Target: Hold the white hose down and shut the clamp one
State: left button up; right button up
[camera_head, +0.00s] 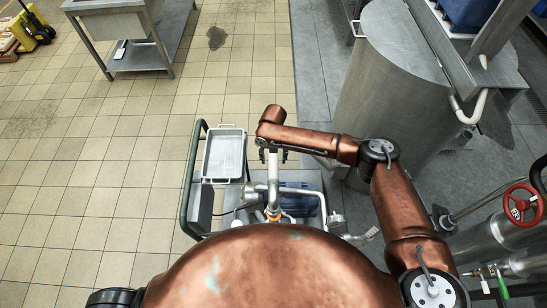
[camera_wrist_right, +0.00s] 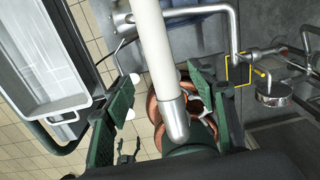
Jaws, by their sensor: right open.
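The white hose (camera_wrist_right: 155,45) runs down the middle of the right wrist view into a bright metal end. It also shows as a short pale length (camera_head: 272,168) in the head view, above the pump cart. My right gripper (camera_head: 273,155) is open, with its green fingers on either side of the hose in the wrist view. I cannot tell whether they touch it. A small orange part (camera_head: 273,214) shows on the pipework below the hose; I cannot tell if it is the clamp. The lower joint is partly hidden by my copper body. My left gripper is not in view.
The cart has a green handrail (camera_head: 188,180), a metal tray (camera_head: 224,155) and a blue motor (camera_head: 300,197). A large steel vessel (camera_head: 385,85) stands at the right, with a red valve wheel (camera_head: 520,204) nearer. Tiled floor at the left is mostly clear.

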aim_at(273, 168)
notch_tip(273, 168, down, 11)
jog(key=b, duration=0.7)
jog(key=shift+r, duration=0.2)
jog(key=shift+c, duration=0.4)
jog(key=c, duration=1.1)
jog(key=shift+o, duration=0.2)
jog(key=shift+f, duration=0.15)
